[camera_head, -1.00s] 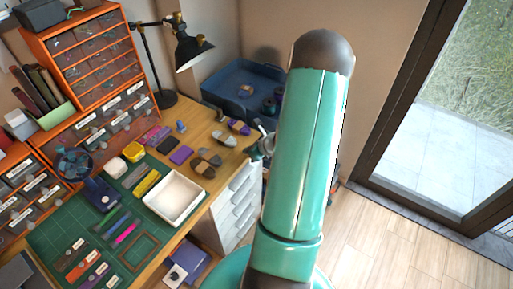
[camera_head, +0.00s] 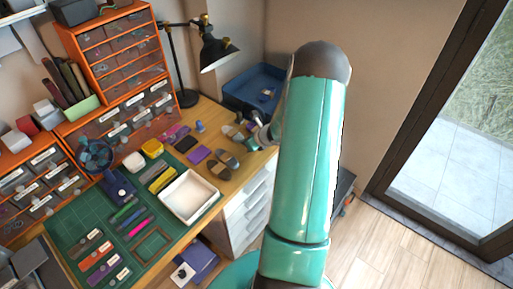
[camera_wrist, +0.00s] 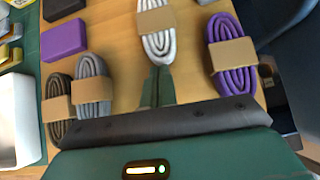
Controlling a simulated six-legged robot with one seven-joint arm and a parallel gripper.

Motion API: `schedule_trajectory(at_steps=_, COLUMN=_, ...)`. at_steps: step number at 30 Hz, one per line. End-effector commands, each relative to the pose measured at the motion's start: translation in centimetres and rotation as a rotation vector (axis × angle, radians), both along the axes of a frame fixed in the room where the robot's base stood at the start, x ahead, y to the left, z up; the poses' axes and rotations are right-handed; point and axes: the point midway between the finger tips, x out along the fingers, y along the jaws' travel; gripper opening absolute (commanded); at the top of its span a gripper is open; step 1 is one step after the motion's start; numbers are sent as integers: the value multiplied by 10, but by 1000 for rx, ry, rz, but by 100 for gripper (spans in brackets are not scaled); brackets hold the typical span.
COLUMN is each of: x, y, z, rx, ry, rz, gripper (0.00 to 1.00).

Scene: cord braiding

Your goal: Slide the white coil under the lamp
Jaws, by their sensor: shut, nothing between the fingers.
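The white coil (camera_wrist: 157,36), with a tan band around it, lies on the wooden desk at the top middle of the wrist view. In the head view it shows small (camera_head: 232,132) near the desk's right side. My gripper (camera_wrist: 158,78) is shut and empty, its fingertips pointing at the coil's near end. They look close to it or touching; I cannot tell which. In the head view my gripper (camera_head: 252,145) is small beside my arm. The black desk lamp (camera_head: 216,53) stands at the back of the desk, its shade facing down.
A purple coil (camera_wrist: 232,58) lies right of the white coil. A grey coil (camera_wrist: 92,86) and a dark coil (camera_wrist: 57,108) lie to the left. A white tray (camera_head: 217,193) sits on the green mat. A blue bin (camera_head: 232,91) stands beyond the desk.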

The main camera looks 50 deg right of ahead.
Motion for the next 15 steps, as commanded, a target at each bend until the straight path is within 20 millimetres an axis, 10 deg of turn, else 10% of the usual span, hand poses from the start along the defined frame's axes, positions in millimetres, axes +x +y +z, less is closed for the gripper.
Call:
schedule_trajectory(at_steps=6, x=50, y=2, z=0, rx=-1, ry=-2, rz=2, gripper=0)
schedule_trajectory(at_steps=15, x=58, y=2, z=0, rx=1, ry=0, rz=-1, gripper=0)
